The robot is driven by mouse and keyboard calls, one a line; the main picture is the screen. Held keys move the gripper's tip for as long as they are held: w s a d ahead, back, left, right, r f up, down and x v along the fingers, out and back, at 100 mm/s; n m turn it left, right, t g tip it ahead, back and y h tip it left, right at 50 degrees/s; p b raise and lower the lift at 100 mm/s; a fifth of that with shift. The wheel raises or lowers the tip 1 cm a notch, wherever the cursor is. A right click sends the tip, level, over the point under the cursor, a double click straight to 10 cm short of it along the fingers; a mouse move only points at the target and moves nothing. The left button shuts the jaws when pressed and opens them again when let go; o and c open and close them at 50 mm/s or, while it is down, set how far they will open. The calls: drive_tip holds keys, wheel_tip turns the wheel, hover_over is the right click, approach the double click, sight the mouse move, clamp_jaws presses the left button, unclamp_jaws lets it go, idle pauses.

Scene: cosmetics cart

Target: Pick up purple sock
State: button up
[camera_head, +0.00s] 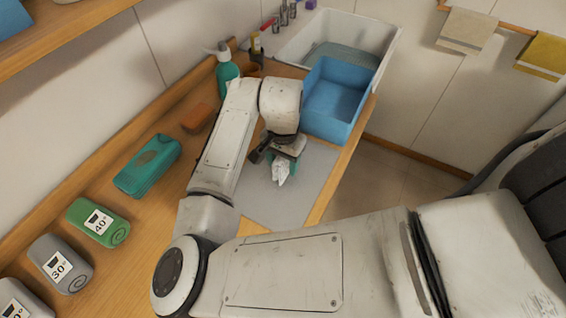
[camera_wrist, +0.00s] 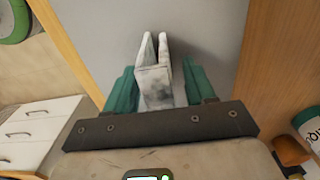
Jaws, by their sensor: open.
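I cannot make out a purple sock for certain. A tiny purple thing (camera_head: 311,4) shows at the top edge of the head view, beyond the sink; it is too small to identify. My gripper (camera_head: 283,172) is over the grey mat on the counter. In the wrist view my gripper (camera_wrist: 160,75) shows teal fingers standing apart, with a whitish two-pronged piece (camera_wrist: 155,88) between them. I cannot tell whether that piece is part of the gripper or a separate thing. No purple shows between the fingers.
The grey mat (camera_head: 256,204) looks bare around my gripper. A blue bin (camera_head: 327,128) stands before the white sink (camera_head: 292,48).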

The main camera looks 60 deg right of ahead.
clamp_jaws()
idle(0.3)
drive_tip(key=shift+r, duration=0.2)
drive_tip(key=shift+r, duration=0.65)
drive_tip(key=s+r+b, duration=0.2)
drive_tip(key=s+r, duration=0.9)
drive_tip(key=s, duration=0.3)
drive_tip(key=shift+a+r, duration=0.2)
drive_tip(key=shift+a, duration=0.1)
